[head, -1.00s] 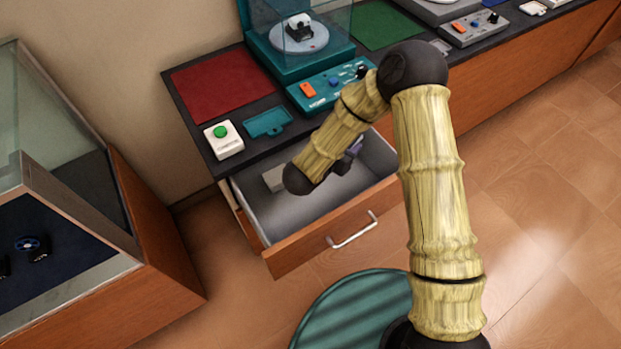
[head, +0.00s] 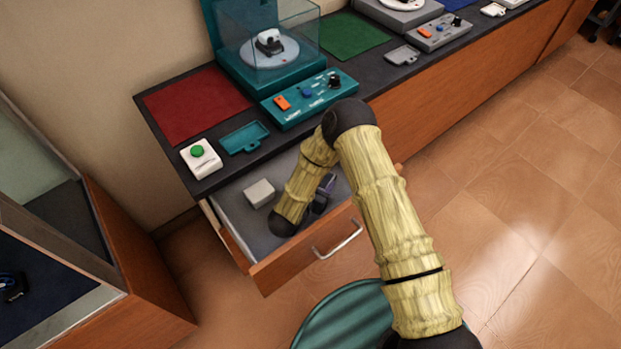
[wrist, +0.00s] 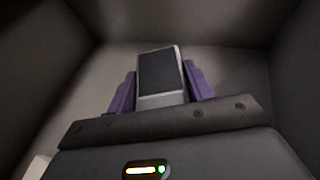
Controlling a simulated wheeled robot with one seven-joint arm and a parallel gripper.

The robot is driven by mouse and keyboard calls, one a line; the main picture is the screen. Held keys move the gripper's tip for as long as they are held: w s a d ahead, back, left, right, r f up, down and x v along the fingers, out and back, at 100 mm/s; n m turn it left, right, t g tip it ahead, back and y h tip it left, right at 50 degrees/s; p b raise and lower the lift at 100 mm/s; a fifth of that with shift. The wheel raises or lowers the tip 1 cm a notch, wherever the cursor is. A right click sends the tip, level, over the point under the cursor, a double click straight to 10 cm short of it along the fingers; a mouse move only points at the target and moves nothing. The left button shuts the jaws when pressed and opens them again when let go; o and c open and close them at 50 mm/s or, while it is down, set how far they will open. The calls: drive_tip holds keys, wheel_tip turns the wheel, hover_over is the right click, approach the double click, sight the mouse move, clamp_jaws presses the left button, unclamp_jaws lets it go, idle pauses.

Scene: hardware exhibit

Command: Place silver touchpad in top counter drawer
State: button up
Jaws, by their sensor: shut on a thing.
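The silver touchpad (wrist: 161,72), a small grey block with a dark top face, is held between the purple fingers of my gripper (wrist: 161,88) in the wrist view. In the head view my gripper (head: 325,190) reaches down inside the open top counter drawer (head: 240,222), and my arm hides the touchpad there. The drawer's grey walls and floor surround the gripper in the wrist view. I cannot tell whether the touchpad touches the drawer floor.
A light grey block (head: 260,193) lies in the drawer, left of my arm. On the counter above are a white box with a green button (head: 201,158), a teal tray (head: 244,138) and a teal control panel (head: 310,98). A display case (head: 70,260) stands at left.

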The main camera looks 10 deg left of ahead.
drive_tip(key=shift+f, duration=0.25)
drive_tip(key=w+a, duration=0.2)
drive_tip(key=a, duration=0.1)
drive_tip(key=shift+w, duration=0.35)
drive_tip(key=shift+f, duration=0.55)
drive_tip(key=shift+f, duration=0.1)
drive_tip(key=o, duration=1)
drive_tip(key=v, duration=0.7)
drive_tip(key=shift+s+r, duration=0.2)
drive_tip(key=shift+s, duration=0.15)
